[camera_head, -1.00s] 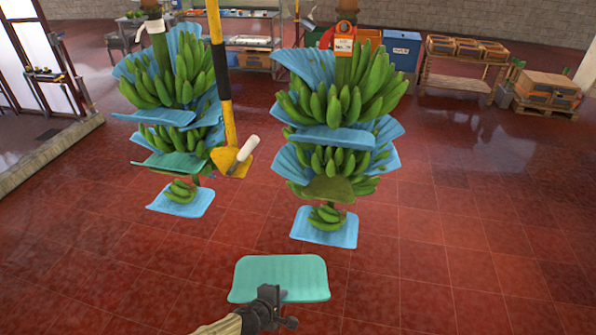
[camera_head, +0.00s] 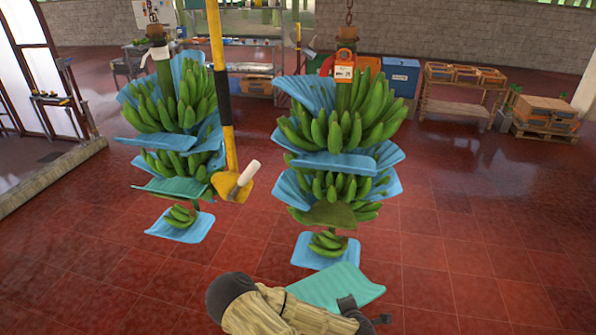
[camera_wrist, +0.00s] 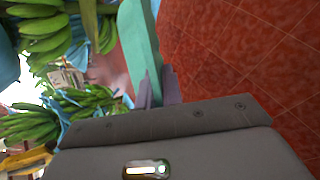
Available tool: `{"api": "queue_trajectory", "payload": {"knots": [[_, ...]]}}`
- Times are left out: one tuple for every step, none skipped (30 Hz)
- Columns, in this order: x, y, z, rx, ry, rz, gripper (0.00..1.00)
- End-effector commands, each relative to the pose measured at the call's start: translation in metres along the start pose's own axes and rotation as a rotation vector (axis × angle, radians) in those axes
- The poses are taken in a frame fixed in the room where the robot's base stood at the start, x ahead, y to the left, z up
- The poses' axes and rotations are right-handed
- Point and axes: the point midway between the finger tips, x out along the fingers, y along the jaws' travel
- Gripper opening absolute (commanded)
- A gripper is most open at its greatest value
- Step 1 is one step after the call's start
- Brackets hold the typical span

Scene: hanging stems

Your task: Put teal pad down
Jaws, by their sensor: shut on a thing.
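The teal pad (camera_head: 330,287) is a thin, slightly curved sheet in front of and below the right banana stem. My gripper (camera_head: 352,304) is shut on the pad's near edge and holds it up off the floor. In the wrist view the pad (camera_wrist: 140,40) stands edge-on between the fingers (camera_wrist: 157,92) and reaches away from them. Part of the pad is hidden behind my arm in the head view.
The right banana stem (camera_head: 345,130) hangs with blue pads between its hands and a blue pad (camera_head: 312,252) at its bottom. The left stem (camera_head: 180,110) hangs beside a yellow pole (camera_head: 222,90). The red tiled floor (camera_head: 460,260) is clear at the right.

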Motion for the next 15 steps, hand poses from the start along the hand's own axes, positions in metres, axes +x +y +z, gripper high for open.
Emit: {"api": "queue_trajectory", "payload": {"knots": [[-0.0017, -0.0019, 0.0057, -0.005, 0.005, 0.003, 0.00], [-0.0026, -0.0023, 0.0072, -0.010, 0.009, 0.004, 0.00], [-0.0033, -0.0026, 0.0083, -0.013, 0.015, 0.006, 0.00], [-0.0037, -0.0027, 0.0089, -0.015, 0.017, 0.007, 0.00], [-0.0039, -0.0027, 0.0092, -0.017, 0.019, 0.008, 0.00], [-0.0040, -0.0026, 0.0092, -0.018, 0.019, 0.008, 0.00], [-0.0040, -0.0026, 0.0091, -0.018, 0.020, 0.008, 0.00], [-0.0039, -0.0025, 0.0090, -0.018, 0.020, 0.008, 0.00], [-0.0039, -0.0024, 0.0089, -0.018, 0.020, 0.008, 0.00], [-0.0039, -0.0024, 0.0088, -0.018, 0.020, 0.008, 0.00], [-0.0039, -0.0023, 0.0087, -0.018, 0.020, 0.008, 0.00], [-0.0038, -0.0024, 0.0086, -0.018, 0.020, 0.008, 0.00], [-0.0035, -0.0028, 0.0084, -0.018, 0.020, 0.008, 0.00], [-0.0028, -0.0038, 0.0078, -0.018, 0.020, 0.008, 0.00], [-0.0011, -0.0063, 0.0066, -0.019, 0.021, 0.007, 0.00]]}}
